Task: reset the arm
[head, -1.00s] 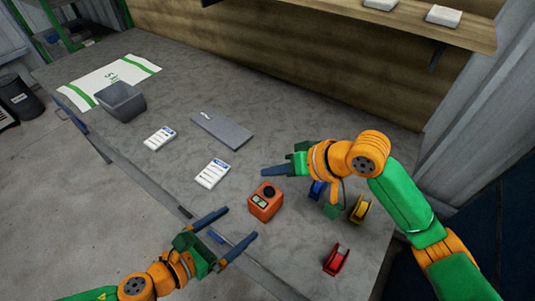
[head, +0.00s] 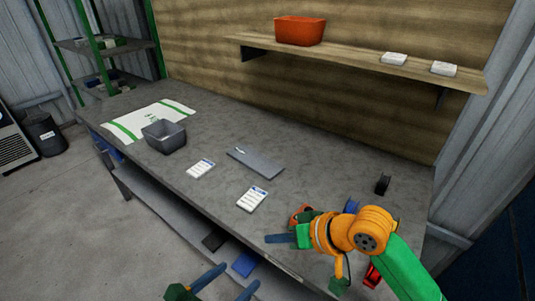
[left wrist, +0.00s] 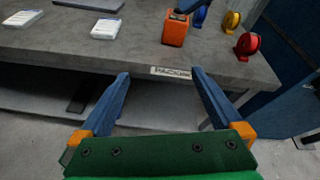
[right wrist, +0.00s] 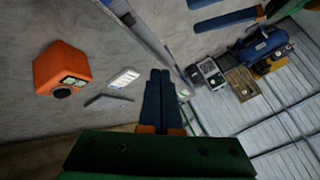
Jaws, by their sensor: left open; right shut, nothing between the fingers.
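My left gripper (head: 228,283) is at the bottom edge of the head view, low in front of the bench (head: 215,205). In the left wrist view its two blue fingers (left wrist: 160,76) are spread and empty, with the bench's front edge beyond them. My right gripper (head: 280,238) is above the bench's front part, pointing left. In the right wrist view its fingers (right wrist: 160,75) are together with nothing between them. The orange device (head: 301,213) is partly hidden behind the right gripper; it shows clearly in the left wrist view (left wrist: 176,28).
White label packs (head: 252,198), a grey plate (head: 256,163), a grey bin (head: 164,136) and a flat white sack (head: 148,120) lie on the bench. A red tape spool (head: 373,275) is close to my right arm. A wall shelf (head: 360,68) holds an orange bin (head: 300,31).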

